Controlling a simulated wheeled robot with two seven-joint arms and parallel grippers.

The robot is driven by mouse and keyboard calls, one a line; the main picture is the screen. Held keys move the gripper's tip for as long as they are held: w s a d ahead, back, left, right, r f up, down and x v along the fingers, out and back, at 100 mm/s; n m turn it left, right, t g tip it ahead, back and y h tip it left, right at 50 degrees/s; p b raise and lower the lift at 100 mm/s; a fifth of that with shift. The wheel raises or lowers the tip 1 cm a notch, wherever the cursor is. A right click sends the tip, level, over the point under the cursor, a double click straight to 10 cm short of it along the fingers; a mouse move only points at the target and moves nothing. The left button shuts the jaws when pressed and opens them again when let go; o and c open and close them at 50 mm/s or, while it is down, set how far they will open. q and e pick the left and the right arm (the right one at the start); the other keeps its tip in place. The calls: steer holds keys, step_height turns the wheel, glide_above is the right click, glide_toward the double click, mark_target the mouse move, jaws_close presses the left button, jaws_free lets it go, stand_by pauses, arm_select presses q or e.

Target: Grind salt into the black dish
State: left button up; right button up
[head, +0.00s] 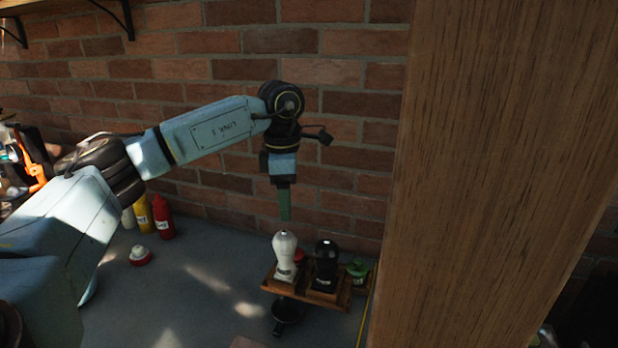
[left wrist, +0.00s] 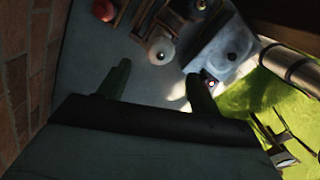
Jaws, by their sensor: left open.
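A white grinder (head: 285,258) and a black grinder (head: 326,268) stand upright, side by side, in a wooden rack (head: 324,297) on the grey table. A small black dish (head: 287,312) sits in shadow just in front of the rack, partly hidden by it. My left gripper (head: 285,218) points down above the white grinder, apart from it. In the left wrist view its two green fingers (left wrist: 155,76) are spread and empty, with the white round top of what looks like the white grinder (left wrist: 161,50) beyond the fingertips. My right gripper is not in view.
A green-topped jar (head: 357,270) stands at the rack's right end. Red (head: 163,217) and yellow (head: 143,213) bottles stand by the brick wall, with a red-and-white item (head: 140,255) in front. A thick wooden post (head: 490,180) blocks the right side. The table's middle is clear.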

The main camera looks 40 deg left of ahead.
mark_target(284, 234)
arm_select(q)
steer(key=shift+s+a+f+b, duration=0.15)
steer(key=shift+s+f+b, duration=0.05)
steer(key=shift+s+b, duration=0.15)
steer(key=shift+s+f, duration=0.15)
steer(key=shift+f, duration=0.05)
steer(key=shift+f+b, duration=0.3)
steer(key=shift+b, duration=0.1)
steer(key=shift+w+f+b, duration=0.2)
steer(key=shift+f+b, duration=0.4)
steer(key=shift+f, duration=0.15)
steer(key=shift+f+b, duration=0.55)
steer(key=shift+f, duration=0.1)
steer(key=shift+f+b, duration=0.5)
steer(key=shift+f, duration=0.15)
steer(key=shift+f+b, duration=1.1)
steer(key=shift+f, duration=0.95)
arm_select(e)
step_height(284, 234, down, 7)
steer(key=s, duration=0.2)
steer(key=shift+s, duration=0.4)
